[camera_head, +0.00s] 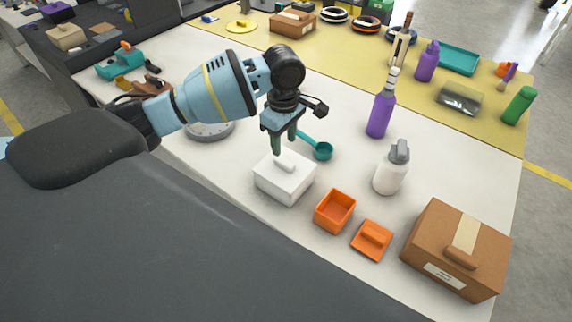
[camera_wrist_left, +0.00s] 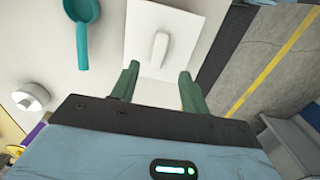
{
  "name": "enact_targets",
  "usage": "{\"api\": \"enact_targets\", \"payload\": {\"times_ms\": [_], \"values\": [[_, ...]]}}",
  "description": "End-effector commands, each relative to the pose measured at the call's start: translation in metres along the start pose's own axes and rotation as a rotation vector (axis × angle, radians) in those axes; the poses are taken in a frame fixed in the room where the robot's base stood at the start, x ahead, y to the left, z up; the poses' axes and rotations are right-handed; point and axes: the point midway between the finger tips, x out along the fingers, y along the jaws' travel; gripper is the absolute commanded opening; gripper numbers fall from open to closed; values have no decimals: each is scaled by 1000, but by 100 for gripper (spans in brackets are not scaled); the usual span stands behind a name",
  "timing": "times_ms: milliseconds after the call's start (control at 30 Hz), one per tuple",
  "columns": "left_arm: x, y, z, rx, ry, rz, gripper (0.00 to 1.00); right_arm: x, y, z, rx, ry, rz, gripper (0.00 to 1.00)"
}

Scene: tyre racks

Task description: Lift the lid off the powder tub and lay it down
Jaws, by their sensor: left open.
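The white powder tub (camera_head: 283,187) stands on the white worktop with its white lid (camera_head: 300,167) on top. The lid has a raised bar handle (camera_head: 285,160), which also shows in the left wrist view (camera_wrist_left: 159,49). My left gripper (camera_head: 284,147) points down just above the lid, close to the handle. In the left wrist view its green fingers (camera_wrist_left: 159,82) are apart with nothing between them, and the handle lies just beyond their tips. Contact with the handle cannot be told. My right gripper is not in view.
A teal scoop (camera_head: 321,150) lies behind the tub. An open orange box (camera_head: 335,211), its orange lid (camera_head: 372,240), a white bottle (camera_head: 389,174) and a cardboard box (camera_head: 457,248) stand to the right. A purple bottle (camera_head: 380,115) is farther back. Bare worktop shows between them.

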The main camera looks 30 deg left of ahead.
Motion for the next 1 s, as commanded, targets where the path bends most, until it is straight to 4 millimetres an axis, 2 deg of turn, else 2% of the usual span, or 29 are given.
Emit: {"api": "enact_targets", "payload": {"times_ms": [133,367,600,700,1000], "values": [[18,-1,0,0,0,-5,45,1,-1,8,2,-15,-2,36],[25,0,0,1,0,-2,45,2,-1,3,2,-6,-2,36],[59,-1,-1,0,2,-5,45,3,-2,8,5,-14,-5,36],[68,-1,0,0,1,-2,45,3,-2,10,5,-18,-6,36],[71,0,0,1,1,1,45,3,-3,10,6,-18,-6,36]]}}
